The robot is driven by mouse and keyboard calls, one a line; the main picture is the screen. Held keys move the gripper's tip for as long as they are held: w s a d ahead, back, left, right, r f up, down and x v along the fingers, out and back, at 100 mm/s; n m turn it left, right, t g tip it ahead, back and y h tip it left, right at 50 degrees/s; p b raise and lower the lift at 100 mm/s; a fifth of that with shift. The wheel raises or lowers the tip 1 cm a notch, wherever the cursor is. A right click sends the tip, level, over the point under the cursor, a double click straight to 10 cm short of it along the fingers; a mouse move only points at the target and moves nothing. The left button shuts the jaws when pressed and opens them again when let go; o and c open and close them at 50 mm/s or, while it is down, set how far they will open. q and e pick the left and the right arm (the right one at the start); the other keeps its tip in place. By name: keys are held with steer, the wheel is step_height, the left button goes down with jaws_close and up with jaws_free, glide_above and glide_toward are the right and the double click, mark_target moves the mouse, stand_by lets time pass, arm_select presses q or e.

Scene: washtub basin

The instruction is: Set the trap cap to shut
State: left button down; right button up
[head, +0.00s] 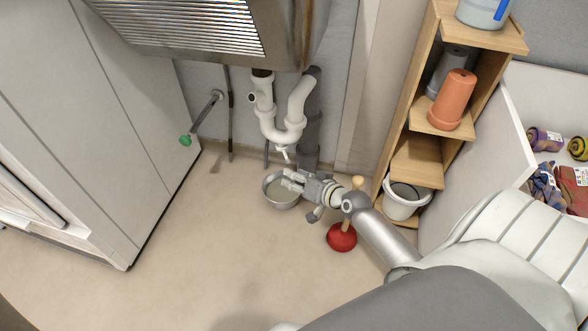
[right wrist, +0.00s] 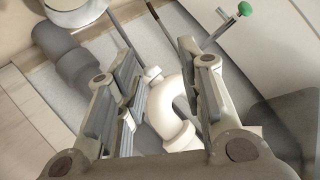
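The white U-shaped trap (head: 283,134) hangs under the sink. A small white cap with a lever-like tab (head: 283,152) sits at its bottom; its exact setting is too small to tell. My right gripper (head: 286,180) is below the trap, apart from the cap, with its fingers spread in front of the bowl. In the right wrist view, my right gripper (right wrist: 162,66) is open and empty, and the curved trap (right wrist: 175,98) shows between its fingers. A small pale end (right wrist: 152,75), perhaps the cap's tab, lies between the fingertips. My left gripper is not in view.
A metal bowl (head: 275,200) stands on the floor under the trap. A red plunger (head: 341,238) stands by my right arm. A wooden shelf (head: 415,160) and white bucket (head: 405,207) are at right. A green-handled valve (head: 185,141) is at left. The left floor is clear.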

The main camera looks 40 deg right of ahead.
steer(key=s+a+r+n+g+p, duration=0.2)
steer(key=s+a+g+p, duration=0.1)
steer(key=s+a+p, duration=0.2)
steer(key=s+a+r+n+g+p, duration=0.1)
steer(key=s+a+n+g+p, duration=0.2)
steer(key=s+a+p, duration=0.3)
steer(key=s+g+p, duration=0.1)
steer(key=s+p, duration=0.2)
steer(key=s, duration=0.1)
steer(key=shift+a+r+n+p, duration=0.15)
steer(key=shift+r+n+p, duration=0.15)
steer(key=shift+r+p, duration=0.1)
steer(key=shift+c, duration=0.4)
